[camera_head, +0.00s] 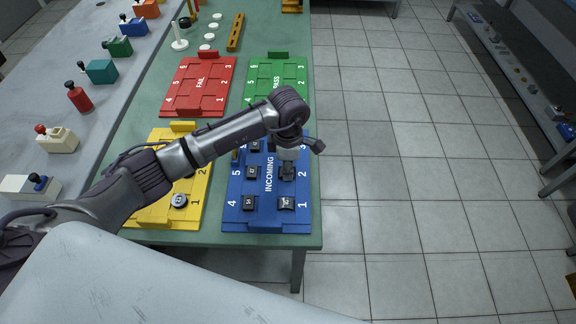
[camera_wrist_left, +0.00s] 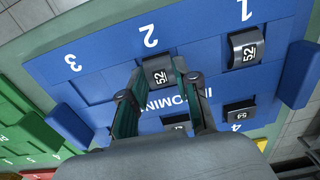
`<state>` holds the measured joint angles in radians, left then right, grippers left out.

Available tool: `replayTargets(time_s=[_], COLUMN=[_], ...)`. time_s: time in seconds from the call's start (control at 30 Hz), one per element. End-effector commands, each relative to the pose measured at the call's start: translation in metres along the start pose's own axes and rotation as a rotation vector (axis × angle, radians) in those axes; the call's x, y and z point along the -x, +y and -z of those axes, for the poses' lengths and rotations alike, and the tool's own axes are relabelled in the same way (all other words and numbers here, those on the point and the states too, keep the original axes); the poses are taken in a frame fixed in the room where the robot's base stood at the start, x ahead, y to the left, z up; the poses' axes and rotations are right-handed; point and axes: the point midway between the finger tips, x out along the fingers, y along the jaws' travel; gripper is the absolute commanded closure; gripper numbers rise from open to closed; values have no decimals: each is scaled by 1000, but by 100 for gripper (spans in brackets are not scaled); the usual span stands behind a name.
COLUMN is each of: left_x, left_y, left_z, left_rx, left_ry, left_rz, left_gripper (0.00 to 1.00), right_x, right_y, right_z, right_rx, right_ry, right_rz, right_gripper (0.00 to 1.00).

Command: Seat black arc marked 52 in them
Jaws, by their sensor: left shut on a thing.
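My left gripper (camera_head: 287,167) reaches down over the blue INCOMING tray (camera_head: 236,212) at position 2. It is shut on a black arc marked 52 (camera_wrist_left: 158,72), which shows between its fingertips in the left wrist view. I cannot tell whether this arc is clear of the tray. A second black arc marked 52 (camera_wrist_left: 244,50) lies at position 1, and it also shows in the head view (camera_head: 286,203). A dark piece marked 54 (camera_wrist_left: 238,116) lies at position 4. My right gripper is not in view.
The yellow tray (camera_head: 149,216), partly hidden by my left arm, holds a round metal-rimmed part (camera_head: 179,201) near position 1. Red FAIL (camera_head: 199,87) and green PASS (camera_head: 262,73) trays lie farther back. Coloured fixtures stand along the grey bench at left. Floor is clear at right.

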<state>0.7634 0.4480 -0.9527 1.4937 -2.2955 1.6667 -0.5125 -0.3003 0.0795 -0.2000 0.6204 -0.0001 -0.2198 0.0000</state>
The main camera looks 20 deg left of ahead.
Motion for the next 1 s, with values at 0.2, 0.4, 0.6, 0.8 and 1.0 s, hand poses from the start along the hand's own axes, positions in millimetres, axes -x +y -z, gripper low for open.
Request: replayTargets(time_s=[0.2, 0.4, 0.6, 0.8, 1.0], left_x=[-2, -2, -2, -2, -2], left_y=[0, 0, 0, 0, 0], left_z=[0, 0, 0, 0, 0], left_rx=[0, 0, 0, 0, 0], left_ry=[0, 0, 0, 0, 0], left_rz=[-1, 0, 0, 0, 0], left_gripper=[100, 58, 40, 47, 63], right_x=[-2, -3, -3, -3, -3], right_y=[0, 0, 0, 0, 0], right_z=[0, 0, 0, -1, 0], right_rx=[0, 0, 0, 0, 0], right_ry=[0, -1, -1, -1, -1], right_rz=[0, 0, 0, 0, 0], right_gripper=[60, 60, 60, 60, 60])
